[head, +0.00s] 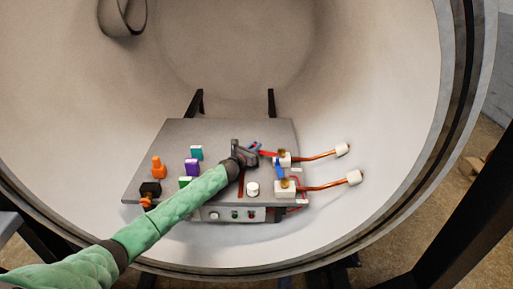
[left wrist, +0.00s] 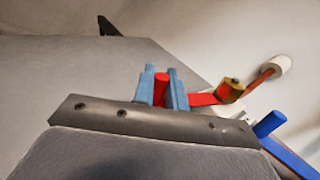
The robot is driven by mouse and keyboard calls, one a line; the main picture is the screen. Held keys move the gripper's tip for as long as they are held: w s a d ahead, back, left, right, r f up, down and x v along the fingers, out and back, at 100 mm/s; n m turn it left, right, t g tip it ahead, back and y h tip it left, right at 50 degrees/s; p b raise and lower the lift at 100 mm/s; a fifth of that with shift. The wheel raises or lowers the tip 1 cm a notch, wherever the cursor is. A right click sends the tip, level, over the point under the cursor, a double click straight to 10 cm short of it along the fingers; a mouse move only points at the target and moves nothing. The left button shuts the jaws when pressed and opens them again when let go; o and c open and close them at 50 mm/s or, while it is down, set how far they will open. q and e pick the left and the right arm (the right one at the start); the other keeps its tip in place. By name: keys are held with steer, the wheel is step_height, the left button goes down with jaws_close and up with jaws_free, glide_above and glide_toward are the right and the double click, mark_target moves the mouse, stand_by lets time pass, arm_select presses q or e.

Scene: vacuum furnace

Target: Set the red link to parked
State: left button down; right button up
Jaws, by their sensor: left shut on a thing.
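The red link (left wrist: 201,99) is a flat red bar with an upright red knob. It runs from a brass terminal (left wrist: 231,90) leftward over the grey plate. In the head view the red link (head: 268,154) shows just right of my gripper. My left gripper (head: 255,147) is shut on the red knob. In the left wrist view its two blue-grey fingers stand on either side of the knob (left wrist: 162,88). The grey plate of my gripper hides the lower part of that view. My right gripper is not in view.
A blue link (head: 279,169) with a blue knob (left wrist: 270,124) lies close to the red link. White blocks with copper rods (head: 319,187) stand at the right. Purple (head: 191,166), green and orange parts and a white knob (head: 252,188) stand on the grey box (head: 225,130).

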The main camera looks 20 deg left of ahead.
arm_select(q)
steer(key=c, duration=1.5)
jaws_free()
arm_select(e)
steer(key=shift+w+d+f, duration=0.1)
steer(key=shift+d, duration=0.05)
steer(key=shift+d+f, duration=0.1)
